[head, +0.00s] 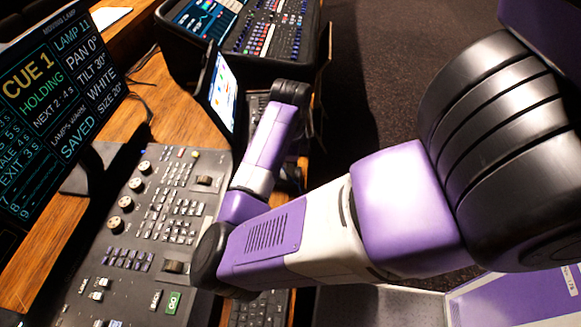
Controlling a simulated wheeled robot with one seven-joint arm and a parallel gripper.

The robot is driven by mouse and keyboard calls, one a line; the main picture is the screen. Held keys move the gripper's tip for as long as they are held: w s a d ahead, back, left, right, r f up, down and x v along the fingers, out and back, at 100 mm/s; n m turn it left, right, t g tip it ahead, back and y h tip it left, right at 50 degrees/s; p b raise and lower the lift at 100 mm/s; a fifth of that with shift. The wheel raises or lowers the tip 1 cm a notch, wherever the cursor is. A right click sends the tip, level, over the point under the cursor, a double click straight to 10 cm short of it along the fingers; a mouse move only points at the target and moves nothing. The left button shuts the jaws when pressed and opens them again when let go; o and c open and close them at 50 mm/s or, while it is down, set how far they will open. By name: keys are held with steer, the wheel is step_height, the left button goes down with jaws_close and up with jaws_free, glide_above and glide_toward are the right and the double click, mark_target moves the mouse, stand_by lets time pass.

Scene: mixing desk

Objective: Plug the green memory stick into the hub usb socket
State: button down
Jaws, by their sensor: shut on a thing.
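I see neither the green memory stick nor the hub usb socket in the head view. My purple and white arm reaches in from the right, bends at a black elbow low in the middle and runs up to a black wrist. My gripper cannot be made out; the end of the arm turns down behind my own forearm. What the jaws hold is hidden.
A grey control console (120,235) with knobs and keys lies left of my forearm on a wooden desk. A large cue monitor (50,100) stands at left. An upright tablet screen (221,92) and a second mixing console (270,30) are farther back. Dark carpet (385,65) is clear.

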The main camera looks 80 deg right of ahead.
steer(key=c, duration=1.3)
jaws_free()
steer(key=shift+r, duration=0.1)
step_height(320, 180, up, 8)
steer(key=shift+f, duration=0.2)
